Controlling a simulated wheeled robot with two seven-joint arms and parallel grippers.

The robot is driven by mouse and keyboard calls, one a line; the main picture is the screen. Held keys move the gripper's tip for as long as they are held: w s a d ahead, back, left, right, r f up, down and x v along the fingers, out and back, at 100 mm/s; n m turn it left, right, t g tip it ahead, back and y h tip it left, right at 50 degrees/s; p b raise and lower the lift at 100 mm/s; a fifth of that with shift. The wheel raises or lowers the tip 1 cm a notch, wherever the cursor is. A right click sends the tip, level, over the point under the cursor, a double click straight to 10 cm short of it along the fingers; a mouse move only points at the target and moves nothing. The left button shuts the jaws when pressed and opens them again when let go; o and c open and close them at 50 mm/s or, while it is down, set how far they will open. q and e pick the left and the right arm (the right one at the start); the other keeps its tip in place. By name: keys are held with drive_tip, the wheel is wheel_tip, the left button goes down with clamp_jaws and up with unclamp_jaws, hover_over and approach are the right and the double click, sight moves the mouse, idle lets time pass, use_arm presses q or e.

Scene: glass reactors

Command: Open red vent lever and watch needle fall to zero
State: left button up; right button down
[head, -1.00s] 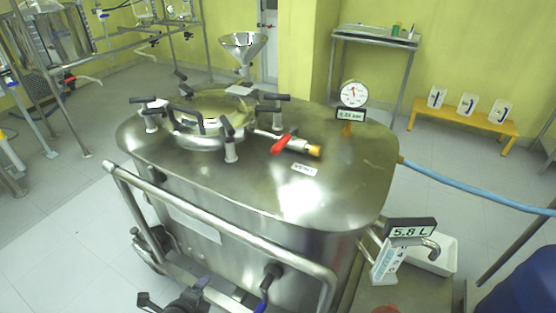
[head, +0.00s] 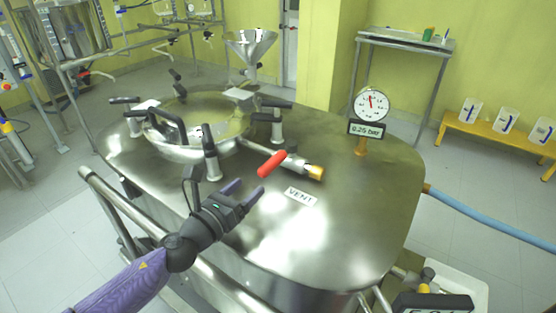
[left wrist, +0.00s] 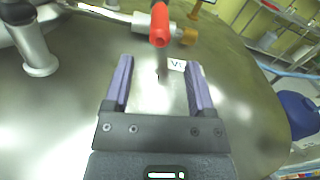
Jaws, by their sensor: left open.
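The red vent lever (head: 272,163) sits on a metal valve pipe with a yellow-orange end on the steel vessel's top (head: 350,190). A VENT label (head: 300,197) lies in front of it. My left gripper (head: 247,191) is open and empty, just in front of and below the lever, apart from it. In the left wrist view the lever (left wrist: 160,24) points toward me, beyond the open fingers (left wrist: 158,80). The pressure gauge (head: 371,104) has its needle near the top of the dial. The display (head: 367,129) under it appears to read 0.26 bar. My right gripper is not visible.
A round hatch (head: 200,125) with several black-handled clamps stands left of the lever. A metal rail (head: 150,235) runs along the vessel's front. A funnel (head: 250,45) is behind. A blue hose (head: 490,215) leaves at the right. The vessel top right of the label is clear.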

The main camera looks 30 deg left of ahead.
sight(268, 168)
use_arm(q)
drive_tip(key=w, duration=0.5)
drive_tip(key=w+d, duration=0.1)
drive_tip(key=w, duration=0.1)
drive_tip(key=shift+w+b, duration=0.2)
drive_tip(key=shift+b, duration=0.15)
drive_tip(key=shift+w, duration=0.5)
drive_tip(key=shift+c, duration=0.4)
drive_tip(key=c, duration=0.7)
clamp_jaws()
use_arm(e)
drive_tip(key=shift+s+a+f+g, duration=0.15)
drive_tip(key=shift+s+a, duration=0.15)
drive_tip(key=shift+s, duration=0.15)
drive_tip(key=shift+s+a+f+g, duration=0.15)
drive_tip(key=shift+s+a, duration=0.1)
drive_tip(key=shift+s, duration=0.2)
